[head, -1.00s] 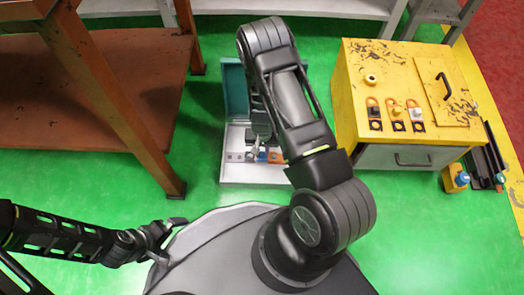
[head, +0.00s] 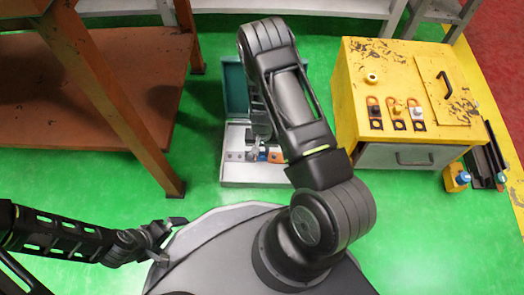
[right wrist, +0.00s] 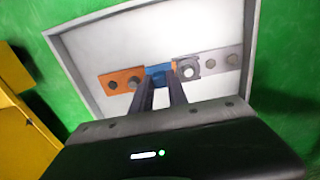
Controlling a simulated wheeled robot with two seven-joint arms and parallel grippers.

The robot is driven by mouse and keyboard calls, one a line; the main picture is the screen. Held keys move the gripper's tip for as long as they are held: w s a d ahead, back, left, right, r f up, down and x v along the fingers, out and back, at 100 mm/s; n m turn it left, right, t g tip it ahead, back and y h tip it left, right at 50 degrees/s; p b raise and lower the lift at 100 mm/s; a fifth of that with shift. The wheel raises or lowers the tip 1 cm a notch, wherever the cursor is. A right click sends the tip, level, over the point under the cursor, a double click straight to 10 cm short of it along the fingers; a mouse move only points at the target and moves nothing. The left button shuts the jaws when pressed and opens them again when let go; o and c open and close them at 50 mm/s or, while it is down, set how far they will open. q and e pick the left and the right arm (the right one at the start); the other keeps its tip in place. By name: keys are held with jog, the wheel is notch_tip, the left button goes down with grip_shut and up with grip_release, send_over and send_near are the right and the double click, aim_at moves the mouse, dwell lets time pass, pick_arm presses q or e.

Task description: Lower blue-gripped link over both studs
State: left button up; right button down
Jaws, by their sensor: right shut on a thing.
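My right gripper (right wrist: 160,84) is shut on the blue grip (right wrist: 160,69) of the link, over the open case. In the head view the blue grip (head: 263,153) shows small below the right gripper (head: 256,145). An orange plate (right wrist: 119,75) with dark studs lies left of the blue grip in the wrist view. A grey plate (right wrist: 220,64) with a pale ring and studs lies to its right. The fingers hide part of the link, and I cannot tell whether it is seated on both studs. My left gripper (head: 171,238) is open and empty at the lower left.
The white case (head: 236,172) stands on the green floor with its teal lid (head: 235,92) raised behind. An orange-brown rack (head: 130,110) stands left. Green floor is free around the case.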

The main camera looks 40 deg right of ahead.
aim_at(262, 154)
jog(key=shift+f+b, duration=0.3)
jog(key=shift+f, duration=0.05)
dwell(0.3)
jog(key=c, duration=1.2)
grip_release()
jog(key=shift+r, duration=0.15)
notch_tip(262, 154, up, 7)
jog(key=p, duration=0.5)
jog(key=shift+p, duration=0.4)
